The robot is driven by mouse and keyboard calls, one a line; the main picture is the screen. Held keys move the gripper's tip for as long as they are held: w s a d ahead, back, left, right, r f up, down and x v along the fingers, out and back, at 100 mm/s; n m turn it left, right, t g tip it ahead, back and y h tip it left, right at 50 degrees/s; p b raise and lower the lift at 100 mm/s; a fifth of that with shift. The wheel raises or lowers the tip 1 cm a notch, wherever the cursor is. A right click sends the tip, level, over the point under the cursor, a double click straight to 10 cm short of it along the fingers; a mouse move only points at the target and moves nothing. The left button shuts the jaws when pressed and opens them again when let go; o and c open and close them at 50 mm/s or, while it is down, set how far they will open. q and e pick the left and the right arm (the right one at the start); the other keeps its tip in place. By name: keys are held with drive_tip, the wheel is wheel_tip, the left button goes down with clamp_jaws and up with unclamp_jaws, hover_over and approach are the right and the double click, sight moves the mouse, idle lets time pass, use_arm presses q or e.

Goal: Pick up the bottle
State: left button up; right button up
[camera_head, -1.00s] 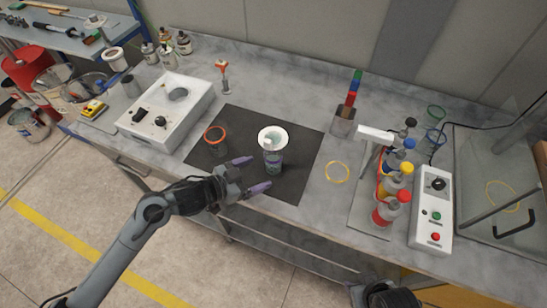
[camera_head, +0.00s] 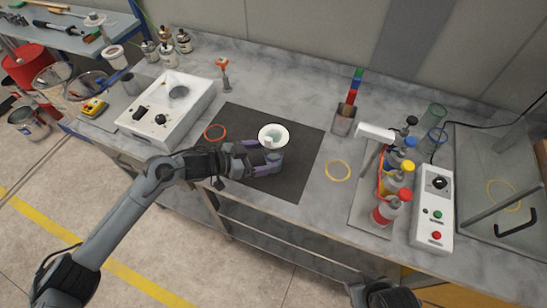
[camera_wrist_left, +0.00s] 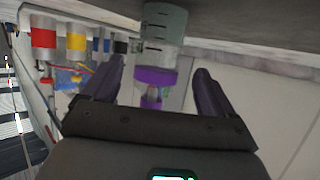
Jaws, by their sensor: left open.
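A grey-green container with a white funnel-like top (camera_head: 273,135) stands on the black mat (camera_head: 303,150). My left gripper (camera_head: 270,160) is open around its body, below the white top.
An orange-rimmed vessel (camera_head: 215,132) is left of the gripper, close to the arm. A white device (camera_head: 165,110) stands further left. A yellow ring (camera_head: 338,170) lies right of the mat. A white control box (camera_head: 432,225) stands right of the bottles.

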sight(274, 156)
use_arm(q)
drive_tip(key=shift+x, duration=2.35)
drive_tip(key=shift+s+f, duration=0.15)
drive_tip(key=shift+f, duration=0.05)
drive_tip(key=c, duration=1)
